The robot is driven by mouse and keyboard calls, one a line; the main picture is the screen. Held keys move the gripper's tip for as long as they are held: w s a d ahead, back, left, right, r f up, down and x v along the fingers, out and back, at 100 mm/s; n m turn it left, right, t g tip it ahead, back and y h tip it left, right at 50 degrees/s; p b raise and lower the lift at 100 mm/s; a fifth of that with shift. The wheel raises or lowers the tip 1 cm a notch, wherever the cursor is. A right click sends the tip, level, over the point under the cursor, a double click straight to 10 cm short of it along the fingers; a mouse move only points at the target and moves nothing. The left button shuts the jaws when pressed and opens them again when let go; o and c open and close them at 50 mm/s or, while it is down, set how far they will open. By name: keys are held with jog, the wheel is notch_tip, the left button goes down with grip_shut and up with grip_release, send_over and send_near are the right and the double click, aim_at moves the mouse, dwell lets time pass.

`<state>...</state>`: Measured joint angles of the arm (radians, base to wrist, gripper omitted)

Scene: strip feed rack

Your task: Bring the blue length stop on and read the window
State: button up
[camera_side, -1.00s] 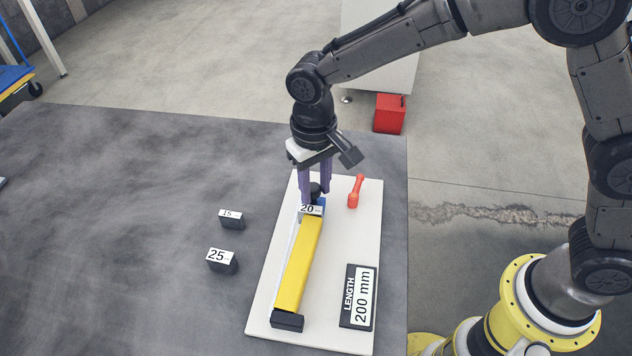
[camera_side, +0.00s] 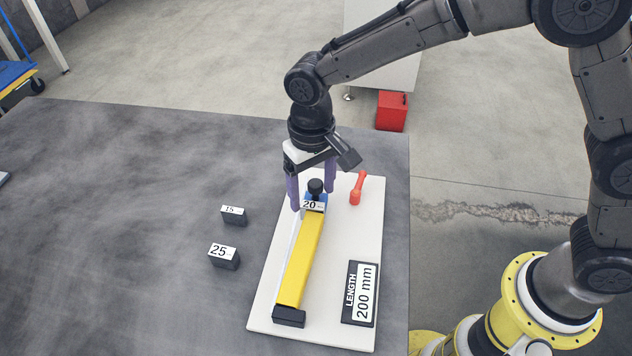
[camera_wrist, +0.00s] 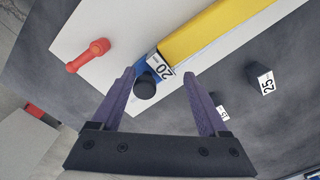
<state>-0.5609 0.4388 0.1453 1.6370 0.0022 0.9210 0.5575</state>
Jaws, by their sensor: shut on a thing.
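The blue length stop (camera_side: 323,198) with its black knob (camera_side: 316,187) is at the far end of the yellow strip (camera_side: 301,258). A white "20" label (camera_side: 313,205) faces up between strip and stop; I cannot tell whether it is a separate block. My gripper (camera_side: 311,198) is over the stop with its purple fingers spread. In the wrist view, the knob (camera_wrist: 145,87) is close to the left finger, with a clear gap to the right finger. The length window (camera_side: 365,292) reads "200 mm".
A red handle (camera_side: 357,188) stands on the white board (camera_side: 342,235) right of the stop. Dark blocks marked "15" (camera_side: 233,216) and "25" (camera_side: 224,257) sit on the table left of the board. A black end block (camera_side: 289,317) is at the strip's near end.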

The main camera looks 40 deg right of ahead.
dwell(0.4)
notch_tip(320, 180, up, 16)
dwell(2.0)
dwell(0.5)
notch_tip(320, 180, up, 14)
jog(key=shift+f, duration=0.15)
dwell(0.4)
jog(key=shift+d, duration=0.15)
dwell(0.7)
